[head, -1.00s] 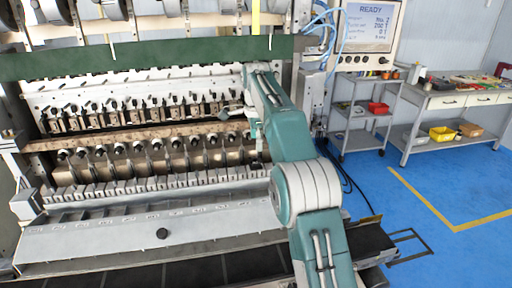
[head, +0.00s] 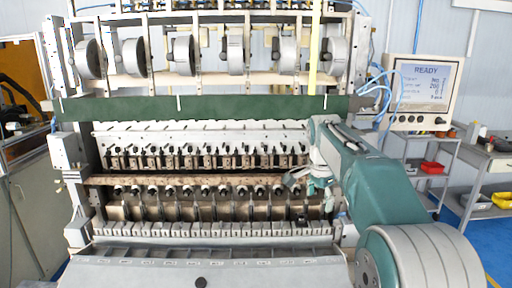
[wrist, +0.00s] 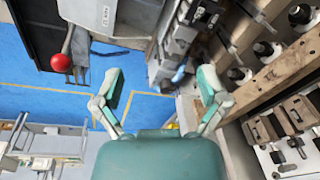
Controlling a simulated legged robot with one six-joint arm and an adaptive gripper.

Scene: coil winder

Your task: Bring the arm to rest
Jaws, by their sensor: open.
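My arm reaches from the lower right of the head view toward the coil winder (head: 200,225). My gripper (head: 312,185) is in front of the right part of the winder's middle rows, small and partly hidden by my arm. In the wrist view my gripper (wrist: 160,92) has its two fingers spread wide with nothing between them. The winder's row of dark spindles shows to the right of the right finger. I cannot tell from the wrist view whether that finger touches the machine, but a gap seems to show.
A red ball knob (wrist: 61,63) on a lever shows left of my gripper. A READY screen (head: 421,88) stands right of the winder. A trolley (head: 428,165) and a workbench (head: 490,165) stand farther right. Blue floor (wrist: 40,75) is open at the wrist view's left.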

